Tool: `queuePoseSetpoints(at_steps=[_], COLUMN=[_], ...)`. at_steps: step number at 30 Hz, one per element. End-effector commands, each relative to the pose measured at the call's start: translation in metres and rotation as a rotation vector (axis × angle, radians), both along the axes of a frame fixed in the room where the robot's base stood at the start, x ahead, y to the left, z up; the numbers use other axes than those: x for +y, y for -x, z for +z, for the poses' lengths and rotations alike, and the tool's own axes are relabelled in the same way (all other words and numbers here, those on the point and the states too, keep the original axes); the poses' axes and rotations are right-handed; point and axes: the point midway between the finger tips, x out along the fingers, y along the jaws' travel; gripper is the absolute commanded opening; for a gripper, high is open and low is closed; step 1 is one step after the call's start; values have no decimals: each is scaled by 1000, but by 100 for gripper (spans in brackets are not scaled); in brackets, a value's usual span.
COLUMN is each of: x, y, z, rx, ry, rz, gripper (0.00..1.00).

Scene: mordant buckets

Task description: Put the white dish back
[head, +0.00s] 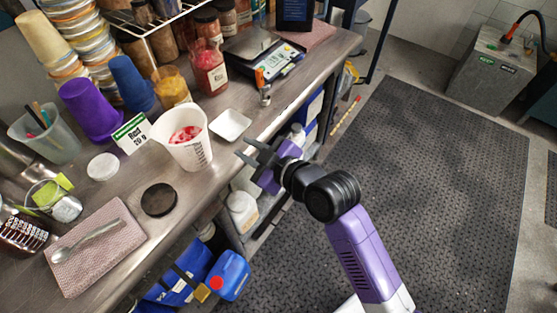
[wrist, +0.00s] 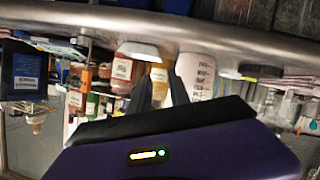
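The white dish (head: 230,124) is a small, shallow, square-cornered dish. It sits empty on the metal bench near the front edge, just right of the white measuring beaker (head: 187,138) with red stuff inside. The dish also shows in the wrist view (wrist: 138,50), which is upside down. My gripper (head: 244,148) is just off the bench's front edge, slightly right of and nearer than the dish, with its fingers pointing toward the bench. In the wrist view the two dark fingers (wrist: 160,92) stand apart with nothing between them. The dish is clear of the fingers.
A digital scale (head: 262,57) stands at the back right, past a red jar (head: 208,68). A label card (head: 131,132), a black lid (head: 159,199) and a cloth with a spoon (head: 96,248) lie to the left. Blue containers (head: 229,275) stand under the bench. The floor mat at right is clear.

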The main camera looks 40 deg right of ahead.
Motion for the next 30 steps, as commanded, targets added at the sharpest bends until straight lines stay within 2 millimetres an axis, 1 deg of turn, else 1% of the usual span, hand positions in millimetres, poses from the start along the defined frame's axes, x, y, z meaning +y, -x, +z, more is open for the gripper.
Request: queuePoseSetpoints(at_steps=[7,8,11,14,16,17,18,20,21,23,24,26,27,30], x=[0,0,1,2,2,2,1,0,-1,-2,-3,-4,-4,-5], y=[2,5,22,54,83,95,112,136,153,177,193,216,232,268], z=[-1,-2,-12,-27,-37,-39,-42,-45,-45,-44,-42,-38,-34,-21], rx=[1,2,9,16,18,17,16,12,9,4,-2,-8,-11,-23], ry=[-2,-6,-32,-77,-115,-131,-150,-179,-197,-222,-239,-263,-279,-317], rz=[-2,-6,-32,-80,-120,-137,-158,-188,-206,-229,-244,-261,-271,-287], gripper=[23,23,23,23,23,23,23,23,23,23,23,23,23,23])
